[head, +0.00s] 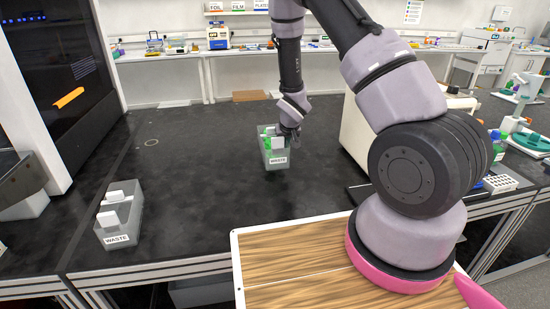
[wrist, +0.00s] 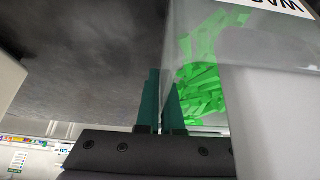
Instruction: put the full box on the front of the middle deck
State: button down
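The full box (head: 274,158) is a clear bin with a WASTE label, a white block and green pieces in it. It is over the dark bench top (head: 190,200), toward the middle; I cannot tell if it touches the surface. My gripper (head: 291,135) is at its right rim. In the wrist view the teal fingers (wrist: 160,103) are close together with the clear wall of the box (wrist: 225,60) between them, and green pieces show through it. No part is marked as the middle deck.
A second WASTE bin (head: 120,232) with white blocks stands at the front left of the bench. A dark cabinet (head: 60,70) is at the left. A beige machine (head: 358,135) stands right, partly behind my arm. The bench between bins is clear.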

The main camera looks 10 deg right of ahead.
aim_at(287, 142)
notch_tip(287, 142, down, 4)
jog(key=shift+f, duration=0.2)
jog(key=c, duration=1.1)
grip_release()
jog(key=shift+o, duration=0.2)
jog(key=shift+s+r, duration=0.1)
jog(key=v, duration=1.1)
jog(key=shift+s+r, duration=0.15)
jog(key=shift+r, duration=0.2)
jog(key=s+d+r+m, duration=0.2)
jog(key=s+r, duration=0.1)
jog(key=r, duration=0.8)
jog(key=s+d+r+m, duration=0.15)
jog(key=s+r, duration=0.25)
jog(key=r, duration=0.7)
jog(key=s+r+y, duration=0.1)
jog(key=s+r, duration=0.6)
jog(key=s, duration=0.2)
jog(key=s+r+t+y, duration=0.1)
jog(key=s+r, duration=0.6)
jog(key=s, duration=0.2)
jog(key=shift+s+a, duration=0.3)
jog(key=shift+s, duration=0.05)
